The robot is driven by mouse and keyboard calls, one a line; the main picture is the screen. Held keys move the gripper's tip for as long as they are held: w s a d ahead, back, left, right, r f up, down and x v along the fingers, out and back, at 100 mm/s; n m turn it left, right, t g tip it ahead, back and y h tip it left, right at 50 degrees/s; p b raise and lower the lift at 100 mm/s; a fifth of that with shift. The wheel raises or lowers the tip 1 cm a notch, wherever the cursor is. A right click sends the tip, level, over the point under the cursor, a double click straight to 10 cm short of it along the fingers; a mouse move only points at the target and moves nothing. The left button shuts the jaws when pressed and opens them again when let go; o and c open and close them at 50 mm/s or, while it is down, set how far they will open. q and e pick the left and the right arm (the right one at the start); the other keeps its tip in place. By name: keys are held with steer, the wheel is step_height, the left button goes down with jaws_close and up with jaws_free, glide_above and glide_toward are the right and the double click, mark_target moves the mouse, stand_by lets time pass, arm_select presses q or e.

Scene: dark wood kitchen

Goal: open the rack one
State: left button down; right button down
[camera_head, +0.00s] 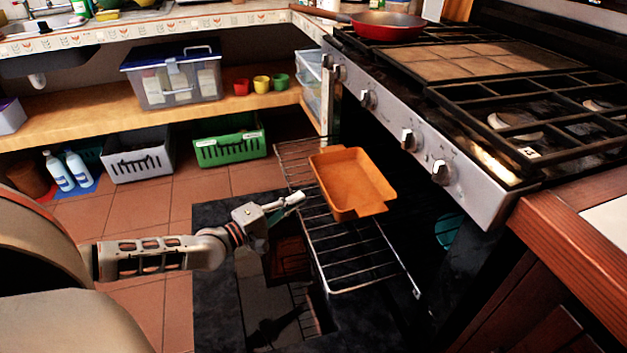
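A wire oven rack (352,262) sticks out of the oven below the stove (480,95), over the lowered dark oven door (215,300). An orange baking dish (352,183) sits on the rack. My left gripper (292,202) is at the rack's left side, close to its front edge. From this view I cannot tell whether it touches the rack or whether its fingers are open or shut. The back part of the rack is hidden in the dark oven. My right gripper is not in view.
A red pan (387,25) stands on the stove top. A wooden counter (575,240) is at the right. A wooden shelf (70,122) holds a lidded plastic box (175,80) and small colored cups (262,83). A grey crate (138,160) and a green crate (230,148) stand on the tiled floor.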

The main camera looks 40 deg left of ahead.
arm_select(q)
steer(key=shift+s+a, duration=0.4)
steer(key=shift+s, duration=0.25)
steer(key=shift+s+a, duration=0.35)
steer(key=shift+s, duration=0.3)
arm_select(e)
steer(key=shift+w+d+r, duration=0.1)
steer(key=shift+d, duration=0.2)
arm_select(q)
steer(key=c, duration=2.2)
jaws_free()
steer(key=shift+c, duration=0.2)
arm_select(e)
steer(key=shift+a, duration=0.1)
arm_select(q)
steer(key=s+a, duration=0.1)
steer(key=s, duration=1.1)
steer(key=shift+a, duration=0.35)
